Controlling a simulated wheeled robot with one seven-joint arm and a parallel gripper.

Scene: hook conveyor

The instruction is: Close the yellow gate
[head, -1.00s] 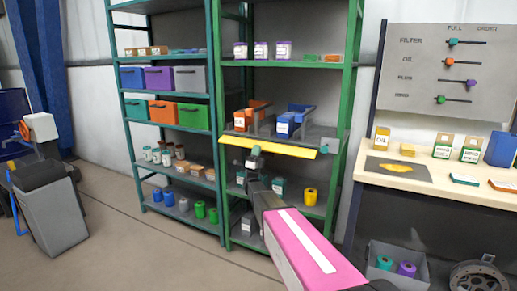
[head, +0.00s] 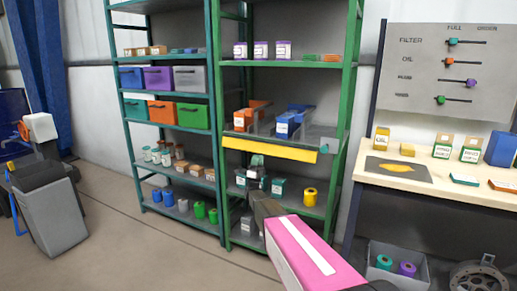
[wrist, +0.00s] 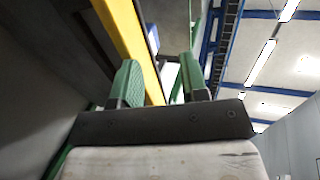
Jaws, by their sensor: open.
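The yellow gate (head: 268,149) is a long bar along the front edge of the middle shelf of the green rack. Its broad front face shows, below the orange box and the blue box. My gripper (head: 257,163) is just under the gate, left of its middle, with its jaws open and nothing held between them. In the wrist view the gate (wrist: 122,32) runs down from the top left behind the green-padded fingers of my gripper (wrist: 160,82). I cannot tell whether a finger touches it.
An orange box (head: 241,120) and a blue box (head: 286,124) stand in lanes on the shelf behind the gate. A yellow roll (head: 309,197) and teal boxes (head: 278,186) are on the shelf below. A workbench (head: 440,187) stands at the right.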

